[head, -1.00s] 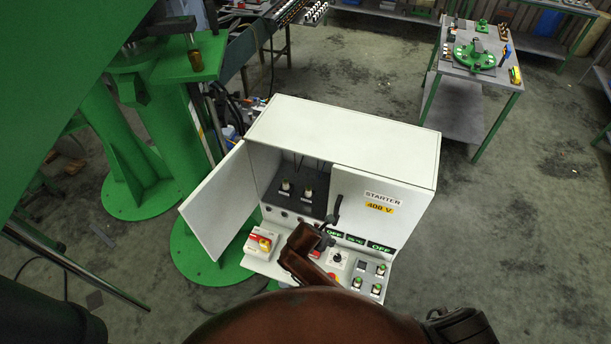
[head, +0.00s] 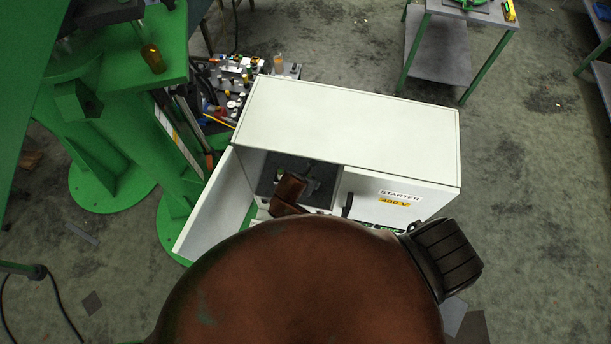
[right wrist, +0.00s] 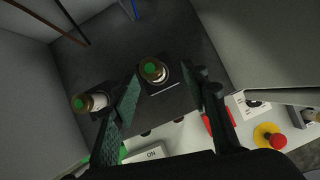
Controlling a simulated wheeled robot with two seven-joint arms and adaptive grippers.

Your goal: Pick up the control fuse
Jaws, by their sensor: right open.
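Two fuses stand upright on a dark panel (right wrist: 190,35) inside the open cabinet compartment. Each has a green top, a brass rim and a pale body. In the right wrist view one fuse (right wrist: 153,70) is near the middle and the other (right wrist: 90,102) is at the left. I cannot tell which is the control fuse. My right gripper (right wrist: 160,80) is open, its fingers on either side of the middle fuse in the picture. I see no grip on it and cannot tell the depth gap. In the head view my arm hides much of the compartment. My left gripper is out of view.
The cabinet's left door (head: 207,203) stands open. Its right door (head: 400,195), labelled STARTER 400 V, is closed. A red mushroom button (right wrist: 275,138) on a yellow base is on the front panel. Green machinery (head: 100,140) stands at the left.

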